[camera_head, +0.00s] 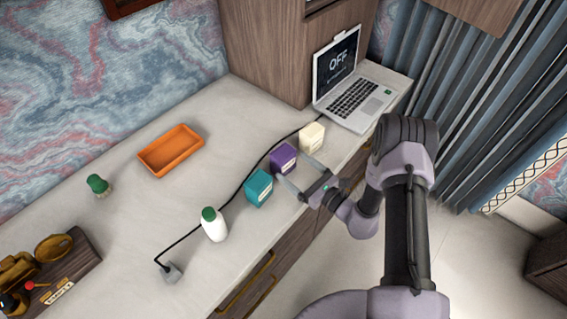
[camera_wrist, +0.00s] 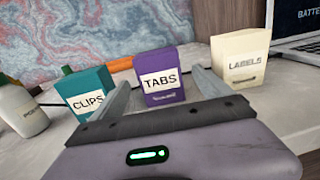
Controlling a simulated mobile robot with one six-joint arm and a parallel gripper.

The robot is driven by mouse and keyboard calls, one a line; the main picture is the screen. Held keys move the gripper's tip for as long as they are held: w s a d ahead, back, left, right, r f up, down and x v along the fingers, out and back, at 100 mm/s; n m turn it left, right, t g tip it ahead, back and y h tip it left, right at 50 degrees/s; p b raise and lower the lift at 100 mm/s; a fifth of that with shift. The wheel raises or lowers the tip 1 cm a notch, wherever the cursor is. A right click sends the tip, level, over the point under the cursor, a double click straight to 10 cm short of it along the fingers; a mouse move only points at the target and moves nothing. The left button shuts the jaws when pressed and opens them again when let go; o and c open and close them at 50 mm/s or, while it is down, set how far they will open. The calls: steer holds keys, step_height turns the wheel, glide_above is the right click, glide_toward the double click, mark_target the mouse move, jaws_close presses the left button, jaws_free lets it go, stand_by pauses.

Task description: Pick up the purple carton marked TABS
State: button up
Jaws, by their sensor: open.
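The purple carton marked TABS (camera_head: 283,157) stands upright on the desk between a teal carton and a cream carton. In the wrist view the purple carton (camera_wrist: 160,76) is straight ahead, its label facing me. My gripper (camera_head: 294,173) is open, with its two fingers pointing at the carton from the desk's front side. In the wrist view the gripper's fingers (camera_wrist: 161,100) show to the left and right of the carton's lower part. I cannot tell whether the fingertips reach past its front face. The carton's lower edge is partly hidden by my gripper.
The teal CLIPS carton (camera_head: 259,187) and the cream LABELS carton (camera_head: 311,137) stand close on either side. A white bottle (camera_head: 214,226), a black cable (camera_head: 232,199), an orange tray (camera_head: 171,150) and a laptop (camera_head: 352,97) are also on the desk. Room is free around the tray.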

mark_target(289, 164)
steer(key=x, duration=0.3)
steer(key=shift+w+a+b, duration=0.15)
steer(key=shift+a+b, duration=0.05)
steer(key=shift+b, duration=0.1)
steer(key=c, duration=1.5)
steer(key=shift+c, duration=0.2)
